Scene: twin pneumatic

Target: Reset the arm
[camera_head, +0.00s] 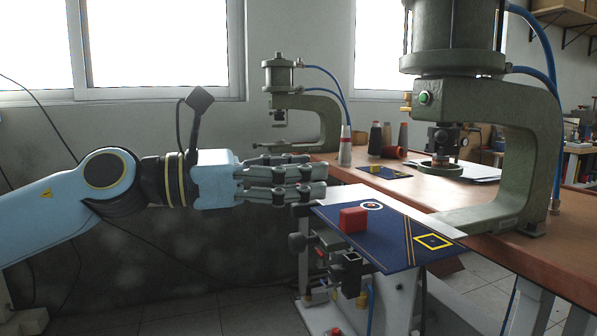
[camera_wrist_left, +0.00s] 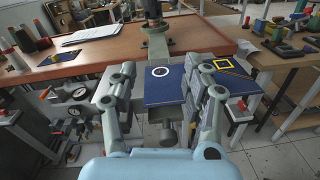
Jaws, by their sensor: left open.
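My left arm comes in from the left of the head view, and its gripper (camera_head: 318,178) is held level in the air, pointing right. It is left of and above the near corner of a blue mat. In the left wrist view my left gripper (camera_wrist_left: 167,88) has its two finger groups spread apart, with nothing between them. The blue mat (camera_head: 395,245) has a white ring mark, a yellow square outline and orange stripes. A red block (camera_head: 353,219) sits on it, apart from the gripper. I cannot make out the block in the wrist view. My right gripper is not in view.
A large green press (camera_head: 545,130) stands on the brown table (camera_head: 560,250) at right. A smaller press (camera_head: 318,110) stands farther back. Thread cones (camera_head: 345,146) and a second small mat (camera_head: 385,172) lie between them. Valves and fittings hang below the table edge. The space below my left arm looks clear.

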